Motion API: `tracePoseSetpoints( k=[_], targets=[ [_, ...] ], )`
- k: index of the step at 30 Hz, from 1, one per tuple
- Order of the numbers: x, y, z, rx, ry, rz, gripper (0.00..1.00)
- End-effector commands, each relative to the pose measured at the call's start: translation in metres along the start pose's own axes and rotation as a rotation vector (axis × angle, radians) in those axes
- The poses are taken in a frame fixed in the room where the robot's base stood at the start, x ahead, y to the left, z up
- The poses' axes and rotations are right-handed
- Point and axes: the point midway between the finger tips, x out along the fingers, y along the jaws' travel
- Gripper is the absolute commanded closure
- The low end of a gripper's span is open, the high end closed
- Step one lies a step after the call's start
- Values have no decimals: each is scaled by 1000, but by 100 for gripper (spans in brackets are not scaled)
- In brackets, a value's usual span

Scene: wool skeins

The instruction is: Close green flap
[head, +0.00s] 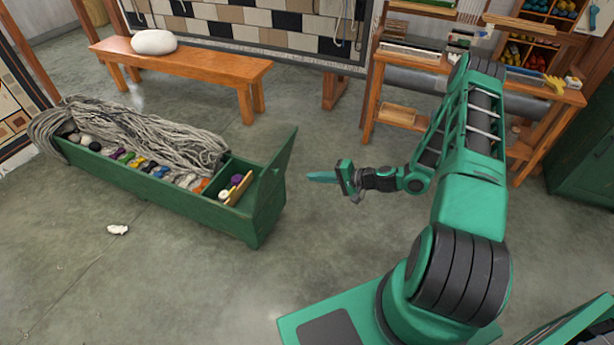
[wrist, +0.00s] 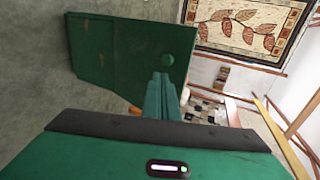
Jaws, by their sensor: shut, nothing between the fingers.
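The green flap (head: 277,178) stands raised at the right end of a long green box (head: 165,205) in the head view. Its panel tilts up and to the right, and the box's right compartment is open beside it. In the wrist view the flap (wrist: 125,50) fills the upper left, with a round green knob (wrist: 168,60) near its edge. My gripper (head: 312,177) is shut and empty, to the right of the flap and apart from it in the head view. In the wrist view its fingertips (wrist: 160,78) overlap the flap's edge below the knob; I cannot tell the gap.
Grey yarn (head: 150,135) is heaped over the box's back edge, and small coloured skeins lie inside. A wooden bench (head: 190,65) stands behind, a wooden workbench (head: 400,115) at back right. A white scrap (head: 117,230) lies on the otherwise clear front floor.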

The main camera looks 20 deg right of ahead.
Motion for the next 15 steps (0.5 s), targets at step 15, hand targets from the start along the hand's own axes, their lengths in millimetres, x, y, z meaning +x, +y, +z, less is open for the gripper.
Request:
tracePoseSetpoints(
  k=[15],
  targets=[
    [93,-6,2,-3,-4,0,100]
  ],
)
